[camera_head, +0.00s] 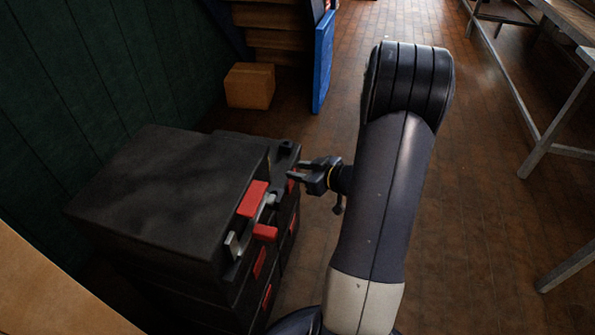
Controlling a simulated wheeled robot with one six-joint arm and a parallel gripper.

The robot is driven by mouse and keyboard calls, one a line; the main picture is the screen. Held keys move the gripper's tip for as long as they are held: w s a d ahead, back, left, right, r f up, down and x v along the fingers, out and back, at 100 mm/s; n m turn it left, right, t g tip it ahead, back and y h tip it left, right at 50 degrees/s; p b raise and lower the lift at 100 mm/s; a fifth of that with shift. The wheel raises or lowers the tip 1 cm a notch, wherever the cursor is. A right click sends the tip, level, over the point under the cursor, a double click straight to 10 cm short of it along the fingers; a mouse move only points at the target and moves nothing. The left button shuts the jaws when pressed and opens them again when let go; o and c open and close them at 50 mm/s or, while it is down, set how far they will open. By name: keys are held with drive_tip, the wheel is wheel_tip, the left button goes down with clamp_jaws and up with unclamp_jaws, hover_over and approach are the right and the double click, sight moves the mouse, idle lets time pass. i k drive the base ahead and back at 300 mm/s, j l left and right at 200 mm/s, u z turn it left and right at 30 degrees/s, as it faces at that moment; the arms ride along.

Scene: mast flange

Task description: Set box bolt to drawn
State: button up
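A dark box (165,190) stands at left, its front facing right. Red blocks (252,199) and grey metal pieces (232,244) sit along that front. I cannot tell for sure which piece is the bolt; a small grey bar (269,201) lies between two red blocks. My gripper (295,172) reaches in from the right, its fingers pointing left at the box's far right corner, close to a small red part. I cannot tell whether the fingers touch it or hold anything.
My arm fills the middle. A cardboard box (249,86) and a blue panel (323,62) stand behind. A green wall (90,70) closes the left. Metal-legged tables (560,95) stand at right. The brick floor (475,220) between is clear.

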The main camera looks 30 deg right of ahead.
sight(267, 233)
drive_tip(key=k+l, duration=0.45)
drive_tip(key=k, duration=0.45)
drive_tip(key=j+z, duration=0.25)
drive_tip(key=i+l, duration=0.05)
